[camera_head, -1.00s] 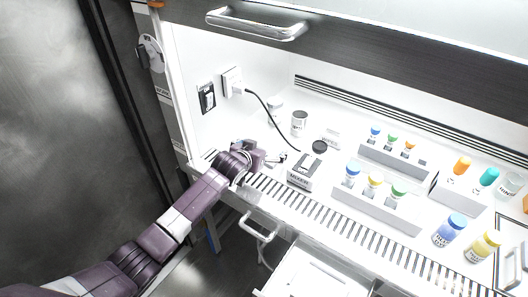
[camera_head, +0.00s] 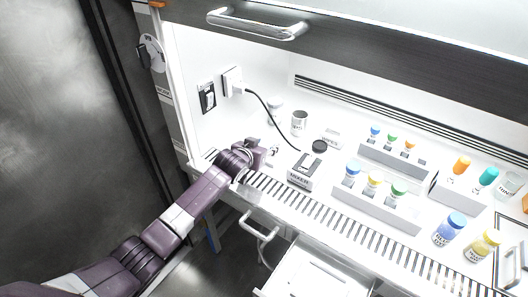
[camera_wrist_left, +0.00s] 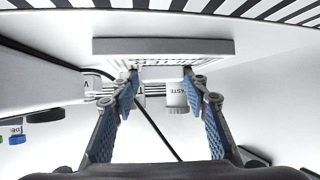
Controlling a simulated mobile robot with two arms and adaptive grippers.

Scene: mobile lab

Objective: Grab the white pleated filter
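In the left wrist view a flat white rectangular piece with a ribbed or grid-like face (camera_wrist_left: 163,48) lies just past my fingertips; it looks like the white pleated filter. My left gripper (camera_wrist_left: 162,77) is open, its two blue-padded fingers apart on either side. A small pale part shows between the fingertips; I cannot tell whether they touch it. In the head view my left gripper (camera_head: 272,151) is low over the left front of the white bench (camera_head: 290,220), left of the mixer (camera_head: 299,182). I cannot make out the filter there. My right gripper is not in view.
A black cable (camera_head: 268,110) runs from the wall plug across the bench behind my gripper. Racks of capped vials (camera_head: 375,208) fill the right side. An open drawer (camera_head: 310,275) juts out below the front edge.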

